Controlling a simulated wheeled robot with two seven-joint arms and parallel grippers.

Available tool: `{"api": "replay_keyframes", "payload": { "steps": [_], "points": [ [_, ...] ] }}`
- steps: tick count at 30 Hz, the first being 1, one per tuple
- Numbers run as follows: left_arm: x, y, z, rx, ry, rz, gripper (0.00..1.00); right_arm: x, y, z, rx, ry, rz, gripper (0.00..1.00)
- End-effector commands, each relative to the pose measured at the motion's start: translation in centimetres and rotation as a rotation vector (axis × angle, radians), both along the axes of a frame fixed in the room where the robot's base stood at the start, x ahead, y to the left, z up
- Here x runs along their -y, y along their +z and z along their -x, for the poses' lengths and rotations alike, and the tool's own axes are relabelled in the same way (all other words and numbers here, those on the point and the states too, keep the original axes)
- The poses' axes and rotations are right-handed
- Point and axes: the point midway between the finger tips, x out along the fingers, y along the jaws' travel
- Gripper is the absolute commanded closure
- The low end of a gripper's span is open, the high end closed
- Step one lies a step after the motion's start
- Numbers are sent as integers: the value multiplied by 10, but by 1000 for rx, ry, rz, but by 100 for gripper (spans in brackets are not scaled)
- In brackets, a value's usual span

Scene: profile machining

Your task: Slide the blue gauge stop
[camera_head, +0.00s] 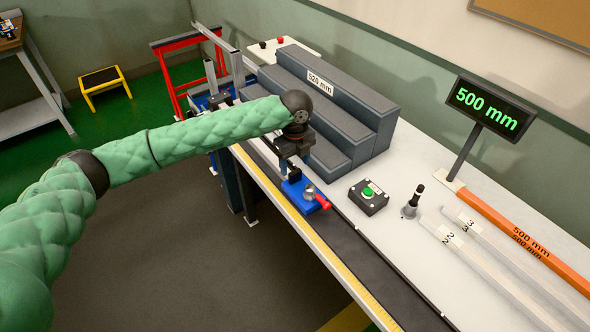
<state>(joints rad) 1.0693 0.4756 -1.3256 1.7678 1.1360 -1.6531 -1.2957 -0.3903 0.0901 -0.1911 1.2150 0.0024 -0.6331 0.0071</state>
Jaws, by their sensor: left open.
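The blue gauge stop (297,193) sits on the dark rail along the front of the bench, with a red-handled lever (322,201) on its right side. My left gripper (289,167) reaches in from the left and hangs just above the back left part of the stop, pointing down. Its jaws are open; I cannot tell whether a finger touches the stop. A yellow scale (320,253) runs along the bench's front edge beside the rail. The display (491,107) reads 500 mm in green. My right gripper is not in view.
A grey stepped block (337,97) labelled 520 mm stands behind the stop. A green-button box (368,197), a dark-handled tool (412,204), an orange 500 mm bar (515,237) and pale profiles (480,256) lie to the right. The rail right of the stop is clear.

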Motion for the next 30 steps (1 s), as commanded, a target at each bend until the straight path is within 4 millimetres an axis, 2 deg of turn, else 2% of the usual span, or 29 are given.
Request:
{"api": "replay_keyframes", "payload": {
  "steps": [6,12,23,24,30],
  "points": [
    [0,-27,1,-2,2,-2,38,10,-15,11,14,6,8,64],
    [0,-46,1,-2,1,-1,38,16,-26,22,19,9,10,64],
    [0,-53,0,-1,0,-1,38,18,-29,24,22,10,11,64],
    [0,-53,0,-1,0,-1,40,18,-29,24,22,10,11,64],
    [0,-53,0,-1,0,-1,79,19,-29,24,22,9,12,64]
  ]
}}
